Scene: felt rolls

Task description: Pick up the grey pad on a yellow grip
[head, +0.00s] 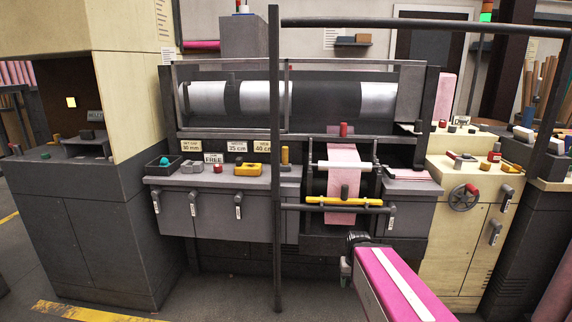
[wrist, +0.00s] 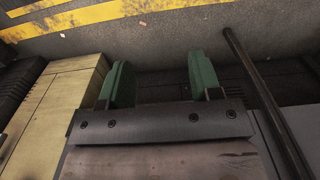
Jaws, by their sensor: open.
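The grey pad on a yellow grip is too small to single out with certainty in the head view. One candidate is a yellow upright piece (head: 285,156) with a darker base on the grey counter. Another is a low yellow block (head: 248,170) with a dark centre, to its left. My gripper (head: 346,268) is low in front of the machine, below the counter and apart from both. In the wrist view its two green fingers (wrist: 160,82) are spread wide with nothing between them.
A dark upright post (head: 276,200) and a top rail stand before the machine. A pink strip (head: 343,165) hangs behind a yellow bar (head: 345,201). A teal ball in a dark tray (head: 165,168) and a red piece (head: 217,168) share the counter. A cream cabinet (head: 465,235) stands right.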

